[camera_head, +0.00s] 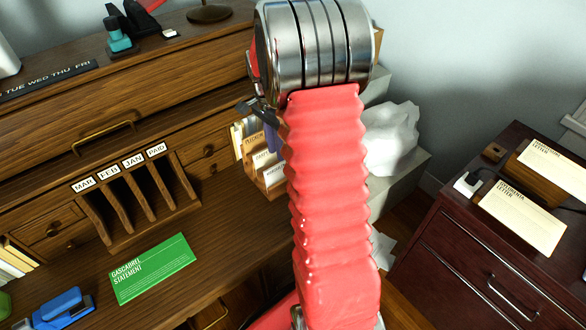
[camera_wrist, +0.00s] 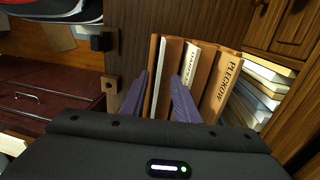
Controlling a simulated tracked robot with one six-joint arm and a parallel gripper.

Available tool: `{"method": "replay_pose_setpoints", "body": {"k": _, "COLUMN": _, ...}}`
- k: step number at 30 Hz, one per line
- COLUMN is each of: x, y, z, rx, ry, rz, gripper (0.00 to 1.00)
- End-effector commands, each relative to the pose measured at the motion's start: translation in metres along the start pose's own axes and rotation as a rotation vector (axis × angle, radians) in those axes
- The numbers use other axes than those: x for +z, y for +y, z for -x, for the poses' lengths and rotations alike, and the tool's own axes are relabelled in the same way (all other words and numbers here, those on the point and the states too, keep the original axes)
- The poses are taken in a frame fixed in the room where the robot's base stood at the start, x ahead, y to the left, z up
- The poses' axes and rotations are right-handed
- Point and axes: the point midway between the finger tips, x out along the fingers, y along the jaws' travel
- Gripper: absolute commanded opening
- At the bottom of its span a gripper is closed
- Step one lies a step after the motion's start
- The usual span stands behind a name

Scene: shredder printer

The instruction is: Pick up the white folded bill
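A wooden sorter (camera_head: 262,172) with name labels stands on the desk, partly behind my arm. In the wrist view the sorter (camera_wrist: 222,88) fills the middle, with white paper edges (camera_wrist: 171,62) standing in its slots. I cannot tell for certain which of these is the folded bill. My gripper (camera_wrist: 160,80) points at the sorter with its two purple fingers apart, in front of the left and middle slots. No object is clearly held. In the head view my arm hides most of the gripper.
A green statement (camera_head: 152,268), a blue stapler (camera_head: 64,308) and a month sorter (camera_head: 138,205) are on the desk. A white crumpled bag (camera_head: 390,138) is behind my arm. A dark red cabinet (camera_head: 470,255) at right bears cream letters (camera_head: 522,216).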

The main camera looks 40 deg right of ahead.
Motion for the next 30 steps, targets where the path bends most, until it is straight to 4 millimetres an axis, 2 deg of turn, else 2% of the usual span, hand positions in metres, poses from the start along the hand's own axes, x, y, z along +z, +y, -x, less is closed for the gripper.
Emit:
{"method": "replay_pose_setpoints", "body": {"k": 12, "x": 0.000, "y": 0.001, "z": -0.047, "rx": 0.002, "ry": -0.001, "rz": -0.001, "gripper": 0.28}}
{"method": "replay_pose_setpoints", "body": {"k": 30, "x": 0.000, "y": 0.001, "z": -0.050, "rx": 0.000, "ry": 0.000, "rz": -0.001, "gripper": 0.27}}
